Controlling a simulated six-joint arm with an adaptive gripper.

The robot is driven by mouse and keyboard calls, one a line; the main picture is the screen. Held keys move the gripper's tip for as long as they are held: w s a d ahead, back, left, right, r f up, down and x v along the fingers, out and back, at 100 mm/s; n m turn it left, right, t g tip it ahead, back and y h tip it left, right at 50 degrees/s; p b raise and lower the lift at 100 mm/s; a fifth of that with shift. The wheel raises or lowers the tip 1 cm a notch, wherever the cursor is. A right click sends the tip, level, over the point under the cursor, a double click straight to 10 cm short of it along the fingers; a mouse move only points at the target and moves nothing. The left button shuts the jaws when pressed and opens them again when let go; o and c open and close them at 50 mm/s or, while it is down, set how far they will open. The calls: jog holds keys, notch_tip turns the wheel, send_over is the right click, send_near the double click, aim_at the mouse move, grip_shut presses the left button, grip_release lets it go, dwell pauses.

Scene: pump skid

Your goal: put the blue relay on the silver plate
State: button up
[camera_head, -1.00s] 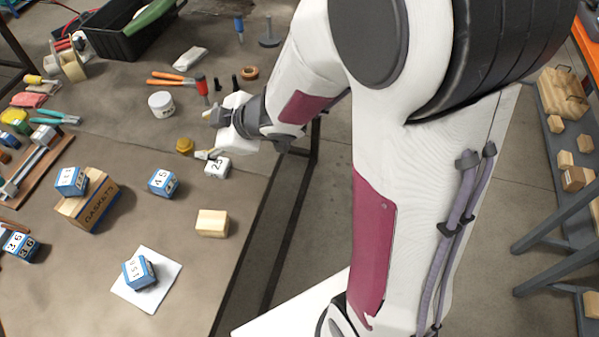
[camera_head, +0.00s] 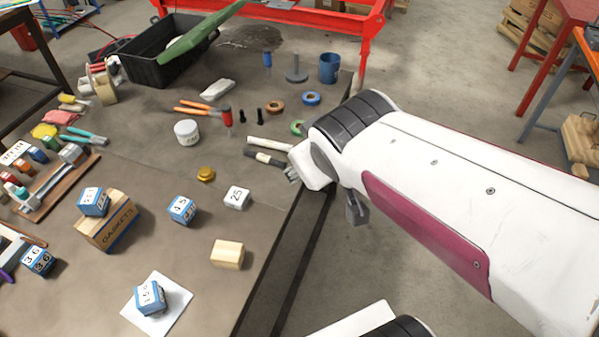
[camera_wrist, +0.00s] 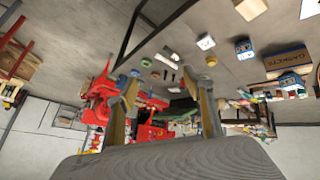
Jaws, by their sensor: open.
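My gripper (camera_wrist: 166,112) is open, its two fingers apart with nothing between them in the wrist view. In the head view my wrist hides most of it, past the table's right edge. No part is clearly marked as the blue relay. A small blue piece (camera_head: 38,155) stands by the rail board at far left, too small to identify. Several blue-and-white numbered cubes also show: one (camera_head: 149,297) rests on a flat pale square plate (camera_head: 178,299), one (camera_head: 182,209) stands on the table, one (camera_head: 93,201) on a gaskets box. I cannot tell whether the pale plate is silver.
The gaskets box (camera_head: 107,227), a white cube (camera_head: 236,198), a wooden block (camera_head: 227,254) and a yellow knob (camera_head: 205,174) stand on the table. A white jar (camera_head: 187,132), pliers, tape rings and a black crate (camera_head: 160,60) lie farther back.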

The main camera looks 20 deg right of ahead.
jog(key=s+a+m+g+y, duration=0.2)
jog(key=s+a, duration=0.2)
jog(key=s, duration=0.6)
jog(key=shift+s+a, duration=0.3)
jog(key=shift+s, duration=0.1)
